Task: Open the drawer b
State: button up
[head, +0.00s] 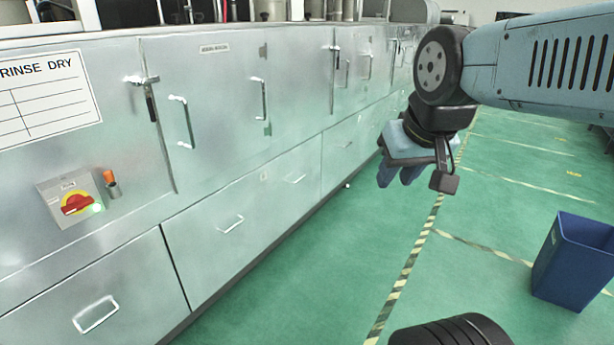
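A long metal cabinet has a row of closed lower fronts with pull handles. One front (95,275) is at the bottom left, with its handle (96,315). A second, wider front (205,255) to its right carries a handle (231,224) and another handle (295,179). A further handle (344,145) is farther along the row. No letter b is readable, so I cannot tell which front is drawer b. My gripper (398,177) hangs over the aisle, right of the cabinet and apart from all the handles. Its finger gap is too small to judge.
Upper doors (205,110) with vertical handles are closed. A red and yellow switch (77,203) sticks out at left. A blue bin (574,262) stands on the right. The green floor (320,275) between cabinet and striped line (405,270) is clear.

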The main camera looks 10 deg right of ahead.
aim_at(209, 242)
jog(key=z, duration=0.55)
jog(key=i, duration=2)
jog(key=u, duration=0.7)
jog(key=k, duration=0.75)
jog(key=u, duration=0.25)
jog(key=i, duration=0.8)
jog(key=z, duration=0.1)
